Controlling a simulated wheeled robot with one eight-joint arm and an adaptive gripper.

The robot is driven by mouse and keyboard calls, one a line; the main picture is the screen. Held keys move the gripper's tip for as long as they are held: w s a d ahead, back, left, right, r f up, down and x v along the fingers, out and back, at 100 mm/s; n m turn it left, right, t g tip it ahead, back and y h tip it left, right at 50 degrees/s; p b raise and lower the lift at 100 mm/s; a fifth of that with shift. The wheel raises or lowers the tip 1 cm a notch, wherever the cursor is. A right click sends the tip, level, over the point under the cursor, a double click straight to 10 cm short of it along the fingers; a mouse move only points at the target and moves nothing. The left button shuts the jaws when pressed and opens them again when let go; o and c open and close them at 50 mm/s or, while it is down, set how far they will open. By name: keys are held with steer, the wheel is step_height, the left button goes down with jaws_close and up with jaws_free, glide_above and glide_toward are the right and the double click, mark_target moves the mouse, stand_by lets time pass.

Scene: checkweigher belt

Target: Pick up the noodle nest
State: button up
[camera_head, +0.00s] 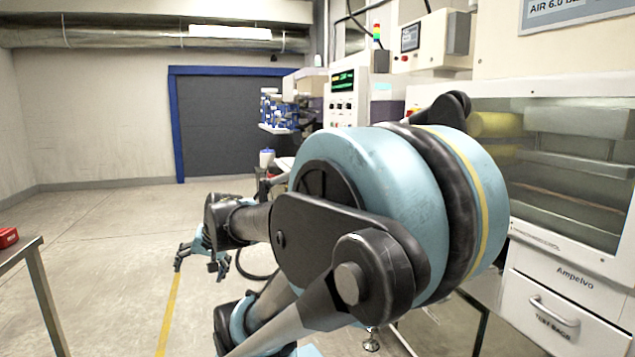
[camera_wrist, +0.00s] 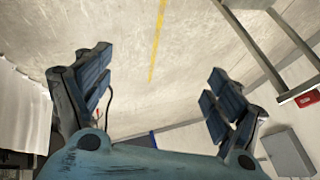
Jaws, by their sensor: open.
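My gripper (camera_head: 200,268) is at the lower left of the head view, held out over bare floor at the end of my folded arm. In the wrist view my gripper (camera_wrist: 156,80) shows its two blue-padded fingers spread wide apart, with nothing between them but floor. I cannot make out a noodle nest in either view. My arm covers much of the middle of the head view and hides what lies behind it.
A metal table (camera_head: 30,250) with a red object (camera_head: 8,237) stands at the left edge. A machine with a control panel (camera_head: 342,95) stands beyond my arm. A cabinet with a drawer (camera_head: 545,317) is at the right. The floor at left centre is clear.

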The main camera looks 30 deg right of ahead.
steer(key=w+d+r+m+t, duration=0.2)
steer(key=w+r+m+t, duration=0.1)
steer(key=w+r+m, duration=0.4)
steer(key=w+d+r+m+t, duration=0.2)
steer(key=w+r+t, duration=0.25)
steer(key=w, duration=0.45)
steer(key=w+d+r+m+t+h, duration=0.35)
steer(key=w+d+r+m, duration=0.35)
steer(key=d+m, duration=0.3)
steer(key=w+d+r+m+g+h, duration=0.1)
steer(key=w+d+m+h, duration=0.1)
steer(key=d+m+h, duration=0.8)
steer(key=s+d+f+m+g+h, duration=0.2)
steer(key=d+f+m+g, duration=0.15)
steer(key=d+m, duration=0.45)
steer(key=s+d+f+m+g+h, duration=0.2)
steer(key=d+m+g, duration=0.3)
steer(key=d, duration=0.5)
steer(key=shift+m+t, duration=0.6)
steer(key=shift+t, duration=0.05)
steer(key=shift+f+x, duration=0.1)
steer(key=shift+x, duration=4.1)
steer(key=shift+f+x, duration=0.15)
steer(key=shift+x, duration=4.05)
steer(key=shift+w+a, duration=0.1)
steer(key=shift+w, duration=0.05)
